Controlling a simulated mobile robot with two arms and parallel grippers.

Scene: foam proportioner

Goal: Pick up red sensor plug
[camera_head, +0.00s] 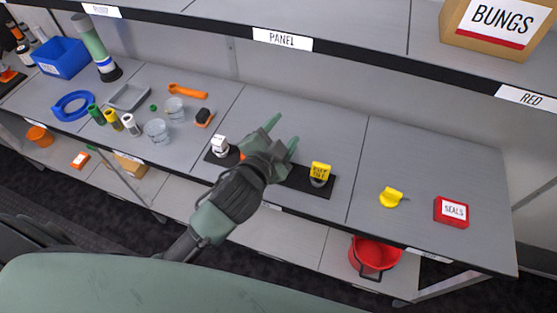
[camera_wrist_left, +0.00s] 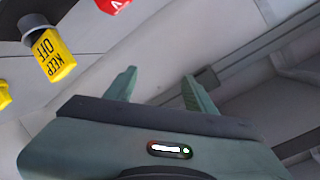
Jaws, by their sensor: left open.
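My left gripper (camera_head: 283,135) is open and empty over the black panel (camera_head: 294,182) on the shelf. In the left wrist view its two green fingers (camera_wrist_left: 160,78) are apart with nothing between them. A red piece with a white letter (camera_wrist_left: 115,5) is cut off at the top of the left wrist view; I cannot tell whether it is the red sensor plug. In the head view a small orange-red spot (camera_head: 243,156) shows beside my gripper, which hides the panel's middle. A yellow KEEP OFF cap (camera_head: 320,170) stands on the panel's right, also in the left wrist view (camera_wrist_left: 54,54).
A white block-topped part (camera_head: 220,145) stands at the panel's left. A yellow part (camera_head: 391,197) and a red SEALS box (camera_head: 452,211) lie to the right. Cups, a tray (camera_head: 129,97) and a blue bin (camera_head: 61,58) are left. The upper shelf edge (camera_head: 350,53) overhangs behind.

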